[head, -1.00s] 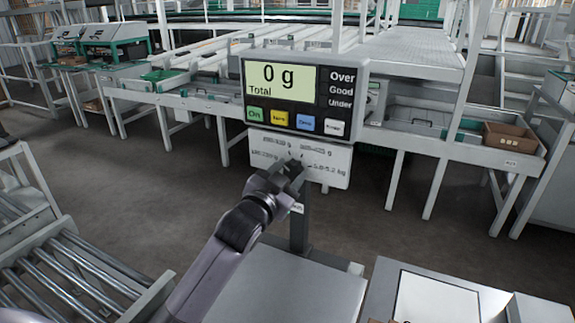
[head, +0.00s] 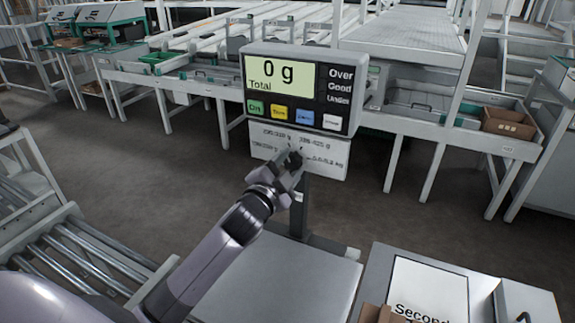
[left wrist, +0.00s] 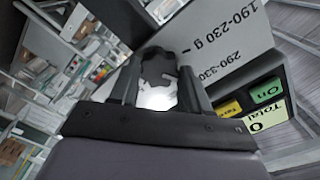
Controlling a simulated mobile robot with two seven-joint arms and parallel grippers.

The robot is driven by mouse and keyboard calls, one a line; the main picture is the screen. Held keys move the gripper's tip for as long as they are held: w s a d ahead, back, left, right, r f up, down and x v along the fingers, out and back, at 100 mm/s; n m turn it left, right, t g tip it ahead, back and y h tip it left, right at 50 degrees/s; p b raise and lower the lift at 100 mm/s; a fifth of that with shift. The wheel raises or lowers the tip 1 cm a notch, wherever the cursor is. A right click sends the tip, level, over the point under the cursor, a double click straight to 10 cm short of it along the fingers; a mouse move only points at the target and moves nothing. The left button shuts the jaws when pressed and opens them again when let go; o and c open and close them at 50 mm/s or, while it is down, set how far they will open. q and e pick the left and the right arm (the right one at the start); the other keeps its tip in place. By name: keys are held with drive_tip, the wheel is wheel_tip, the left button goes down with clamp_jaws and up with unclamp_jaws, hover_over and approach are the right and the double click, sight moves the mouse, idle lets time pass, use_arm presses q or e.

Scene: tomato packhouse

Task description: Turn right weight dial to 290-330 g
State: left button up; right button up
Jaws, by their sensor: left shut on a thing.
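The weight dial (left wrist: 157,66) is a dark lobed knob on a white label panel (head: 326,158) under the scale display (head: 283,75). My left gripper (head: 291,161) hides most of the dial in the head view. In the left wrist view my left gripper (left wrist: 157,84) has its fingers on both sides of the dial, shut on it. The panel carries printed ranges around the dial; "190-230 g" and "290-330" are legible in the left wrist view. Where the dial points is unclear. The display reads "0 g Total". My right gripper is not in view.
A flat grey weighing plate (head: 275,280) lies below the display, with the thin post (head: 299,212) behind it. A roller conveyor (head: 75,255) is at left. A white sign (head: 428,290) and a cardboard box (head: 385,314) are at bottom right. Brown box (head: 508,122) sits on the far bench.

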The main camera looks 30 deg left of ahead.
use_arm(q)
drive_tip(key=o, duration=1.1)
drive_tip(key=shift+c, duration=0.2)
drive_tip(key=s, duration=0.7)
drive_tip(key=shift+d, duration=0.2)
drive_tip(key=shift+s, duration=0.15)
